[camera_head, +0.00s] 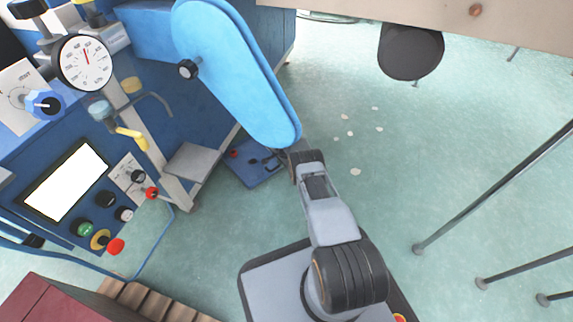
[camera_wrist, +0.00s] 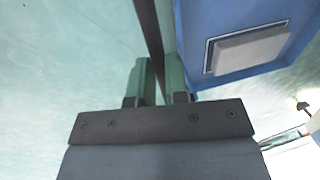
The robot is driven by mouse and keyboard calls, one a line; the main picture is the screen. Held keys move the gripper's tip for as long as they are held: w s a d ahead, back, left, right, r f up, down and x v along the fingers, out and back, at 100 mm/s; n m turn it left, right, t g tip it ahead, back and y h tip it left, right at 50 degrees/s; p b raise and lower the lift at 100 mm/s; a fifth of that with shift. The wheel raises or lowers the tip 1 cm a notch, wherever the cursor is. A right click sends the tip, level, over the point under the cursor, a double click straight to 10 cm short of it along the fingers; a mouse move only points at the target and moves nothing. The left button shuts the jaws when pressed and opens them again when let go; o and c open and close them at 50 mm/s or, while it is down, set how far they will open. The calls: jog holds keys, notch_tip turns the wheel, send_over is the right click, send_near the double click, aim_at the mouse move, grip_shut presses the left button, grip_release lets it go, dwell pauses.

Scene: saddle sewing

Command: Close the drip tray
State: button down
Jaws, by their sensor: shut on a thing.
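My gripper (camera_wrist: 161,78) shows in the wrist view with two green fingers shut on a thin dark bar (camera_wrist: 151,30), which runs away from me toward the top edge. I cannot tell for sure whether this bar is part of the drip tray. A blue box-like part (camera_wrist: 190,25) with a grey rectangular panel (camera_wrist: 248,50) is close to the right of the fingers. In the head view, my arm reaches up to the lower end of a long light-blue machine arm (camera_head: 240,75), which hides my gripper and what it holds.
The blue machine (camera_head: 150,60) with a dial gauge (camera_head: 86,62), buttons and a lit screen (camera_head: 65,181) fills the left. A blue plate with pedals (camera_head: 258,170) lies on the floor. Thin legs (camera_head: 495,190) stand at the right. White scraps (camera_head: 355,171) lie on the open green floor.

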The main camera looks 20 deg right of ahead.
jog(key=shift+w+r, duration=0.1)
jog(key=shift+w, duration=0.15)
jog(key=c, duration=1.1)
grip_release()
jog(key=shift+w, duration=0.1)
